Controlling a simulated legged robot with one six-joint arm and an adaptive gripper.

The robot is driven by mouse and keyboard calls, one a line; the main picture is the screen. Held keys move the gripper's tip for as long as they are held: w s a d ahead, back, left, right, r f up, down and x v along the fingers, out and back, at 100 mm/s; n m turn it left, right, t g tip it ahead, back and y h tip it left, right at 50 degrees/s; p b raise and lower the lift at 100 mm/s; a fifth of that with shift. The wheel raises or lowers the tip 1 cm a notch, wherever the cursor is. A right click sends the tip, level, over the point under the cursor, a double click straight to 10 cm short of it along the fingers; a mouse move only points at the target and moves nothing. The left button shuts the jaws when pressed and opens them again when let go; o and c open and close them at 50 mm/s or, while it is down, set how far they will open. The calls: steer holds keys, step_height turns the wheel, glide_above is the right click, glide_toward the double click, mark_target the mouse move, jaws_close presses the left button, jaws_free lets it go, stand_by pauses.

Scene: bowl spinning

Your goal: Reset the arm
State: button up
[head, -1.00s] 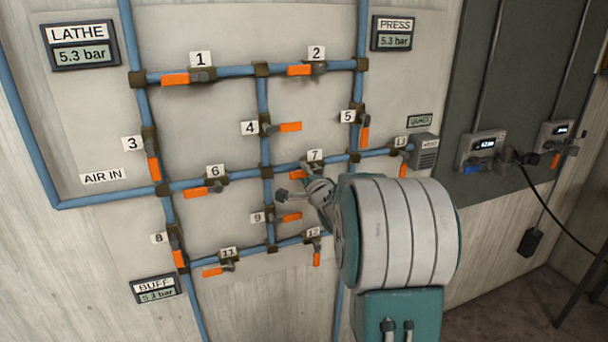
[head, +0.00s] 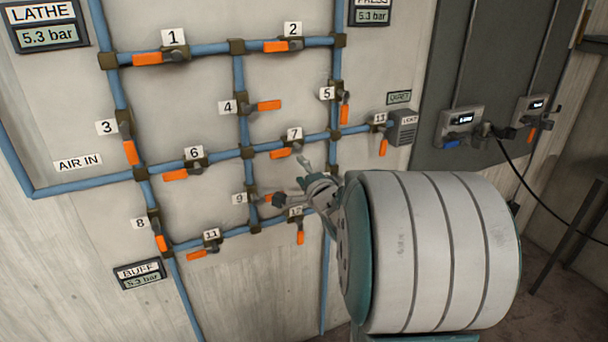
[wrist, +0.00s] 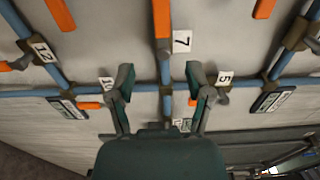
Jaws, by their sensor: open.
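My gripper (head: 288,180) is open and empty in front of the wall's pipe panel, below valve 7. In the head view one finger overlaps the orange handle of valve 9 (head: 266,198); I cannot tell if they touch. The orange handle of valve 7 (head: 280,153) points left, just above my gripper. In the wrist view my gripper (wrist: 160,82) has its two fingers spread apart, with a blue pipe and the panel seen between them. The valve 7 handle (wrist: 162,18) shows beyond the fingers at the top. My arm covers part of the lower right.
Blue pipes (head: 205,51) form a grid on the wall with several numbered orange-handled valves. The LATHE display (head: 48,36) and BUFF display (head: 140,281) read 5.3 bar. Grey boxes (head: 461,120) and a black cable hang at the right.

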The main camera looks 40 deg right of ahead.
steer(key=shift+v, duration=0.8)
steer(key=s+a+f+n+g+y, duration=0.2)
steer(key=s+a+n+g, duration=0.4)
steer(key=s+a+n, duration=0.4)
steer(key=s+a+f+n+g+y, duration=0.2)
steer(key=s+a+n+g, duration=0.3)
steer(key=s+a+n, duration=0.5)
steer(key=s+a, duration=0.2)
steer(key=a, duration=0.4)
steer(key=shift+n+g, duration=0.4)
